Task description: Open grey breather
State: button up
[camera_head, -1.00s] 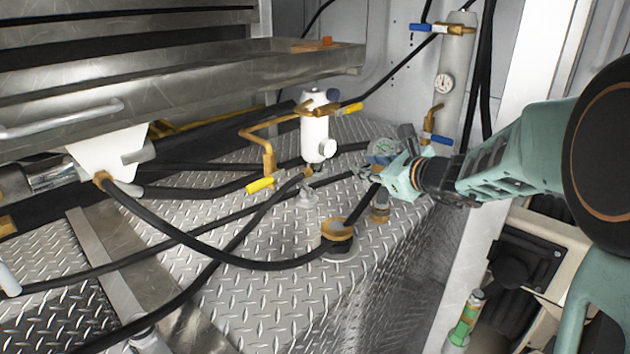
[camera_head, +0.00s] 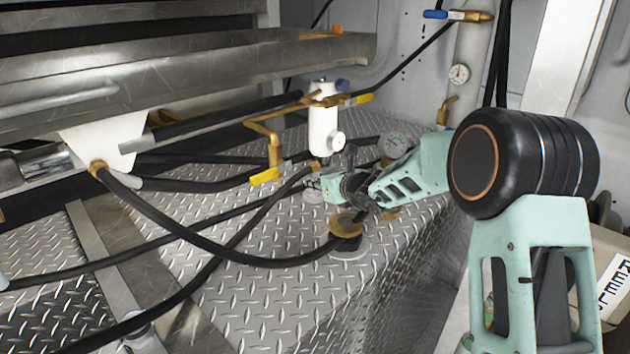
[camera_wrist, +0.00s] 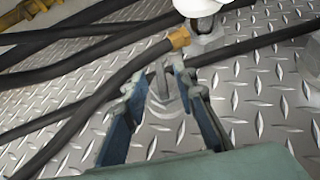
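The grey breather (camera_wrist: 165,107) is a small grey fitting on a round base on the diamond-plate tank top. In the wrist view it shows between the two blue fingers of my gripper (camera_wrist: 158,80), which stand apart. Whether the fingertips are level with it or above it I cannot tell. In the head view my gripper (camera_head: 312,182) is low over the plate by the breather (camera_head: 314,196), which it partly hides.
A white filter (camera_head: 323,130) with yellow-handled valves (camera_head: 266,176) stands just behind. Black hoses (camera_head: 200,238) cross the plate around the gripper. A brass-collared fitting (camera_head: 346,224) stands in front. A gauge (camera_head: 394,144) is behind my arm.

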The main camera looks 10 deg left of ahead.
jog(key=shift+x, duration=1.2)
jog(key=shift+c, duration=0.2)
grip_shut()
